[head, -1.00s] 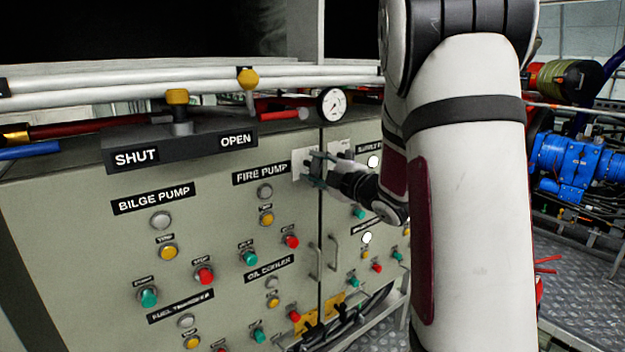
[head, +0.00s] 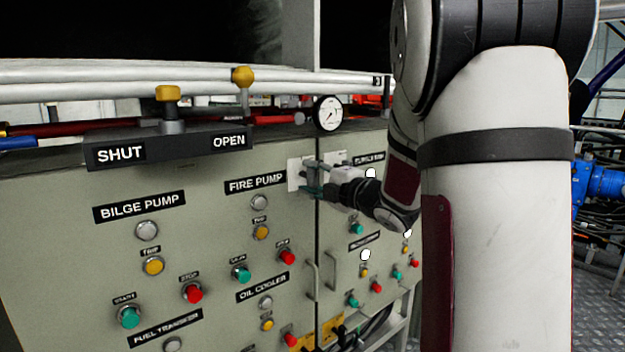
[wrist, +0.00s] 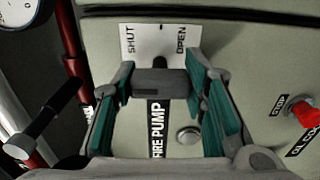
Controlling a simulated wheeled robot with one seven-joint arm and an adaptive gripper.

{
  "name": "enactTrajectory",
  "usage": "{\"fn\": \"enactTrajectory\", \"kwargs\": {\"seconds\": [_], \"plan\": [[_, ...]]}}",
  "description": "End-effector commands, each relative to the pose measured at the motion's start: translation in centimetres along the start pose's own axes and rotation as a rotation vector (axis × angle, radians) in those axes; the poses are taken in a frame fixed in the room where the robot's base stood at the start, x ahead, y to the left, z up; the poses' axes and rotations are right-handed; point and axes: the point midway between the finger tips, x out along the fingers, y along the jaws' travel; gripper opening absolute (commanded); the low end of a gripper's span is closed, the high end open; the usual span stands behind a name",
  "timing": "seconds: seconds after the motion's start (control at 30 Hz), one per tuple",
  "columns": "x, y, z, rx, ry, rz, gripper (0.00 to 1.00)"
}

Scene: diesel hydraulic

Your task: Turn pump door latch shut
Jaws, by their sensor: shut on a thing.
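The pump door latch is a dark grey bar-shaped handle (wrist: 160,88) in the wrist view. It stands in front of a white plate (wrist: 147,40) marked SHUT on the left and OPEN on the right. My gripper (wrist: 159,76) has its green-padded fingers on either side of the handle, shut on it. In the head view, my gripper (head: 312,178) is at the white plate (head: 294,173), by the edge of the FIRE PUMP door. The latch is mostly hidden there by the fingers, and its exact angle cannot be told.
The grey cabinet (head: 60,220) carries several buttons and lamps. A black SHUT/OPEN bar (head: 180,147) with a yellow-topped knob (head: 169,94) and a pressure gauge (head: 328,113) sit along its top. A door handle (head: 313,277) lies below the gripper. White pipes (head: 120,80) run above.

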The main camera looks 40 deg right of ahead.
Motion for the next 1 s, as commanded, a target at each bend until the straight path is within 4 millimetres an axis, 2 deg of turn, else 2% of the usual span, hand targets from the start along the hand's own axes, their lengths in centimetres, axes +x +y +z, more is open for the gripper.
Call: {"fn": "enactTrajectory", "kwargs": {"seconds": [0.1,0.13,0.2,0.23,0.53,0.67,0.77,1.0], "plan": [[0.0,-0.1,-0.1,-0.001,0.003,-0.002,0.11],[0.0,-0.1,-0.1,-0.001,0.003,-0.002,0.41],[0.0,-0.1,-0.1,-0.001,0.003,-0.002,0.57],[0.0,-0.1,-0.1,-0.001,0.003,-0.002,0.6],[-0.1,0.0,0.0,0.0,0.001,-0.001,0.6],[-0.9,0.0,0.0,0.0,-0.001,-0.001,0.6],[-2.4,0.0,0.1,0.0,-0.003,-0.001,0.6],[-7.4,0.0,0.1,-0.001,-0.003,0.0,0.6]]}}
